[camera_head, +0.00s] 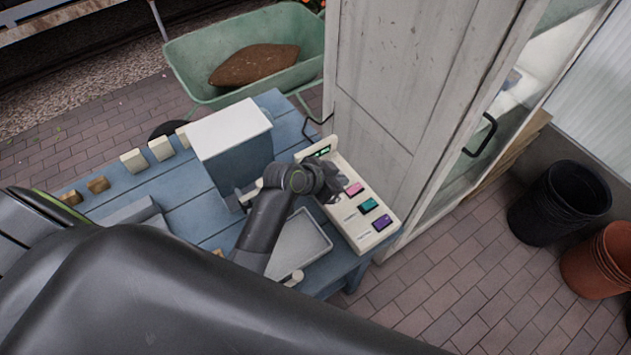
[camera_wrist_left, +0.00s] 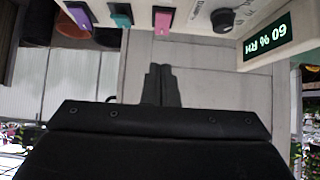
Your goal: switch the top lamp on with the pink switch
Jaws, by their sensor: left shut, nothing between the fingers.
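The pink switch (camera_head: 354,188) is on a cream control panel (camera_head: 346,214) at the right end of the blue table. In the left wrist view the pink switch (camera_wrist_left: 162,22) is at the top middle, just beyond my fingertips, with a visible gap in the picture. My left gripper (camera_head: 337,184) is beside the panel, close to the pink switch. In the left wrist view the left gripper (camera_wrist_left: 160,68) has its fingers together and empty. I cannot make out the top lamp in either view. My right gripper is not in view.
A teal switch (camera_head: 368,205) and a purple switch (camera_head: 382,222) are beside the pink one. The wrist view shows a dark knob (camera_wrist_left: 223,20) and a display (camera_wrist_left: 270,40). A grey box (camera_head: 232,140), a tray (camera_head: 300,243) and a white cabinet (camera_head: 400,80) stand close by.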

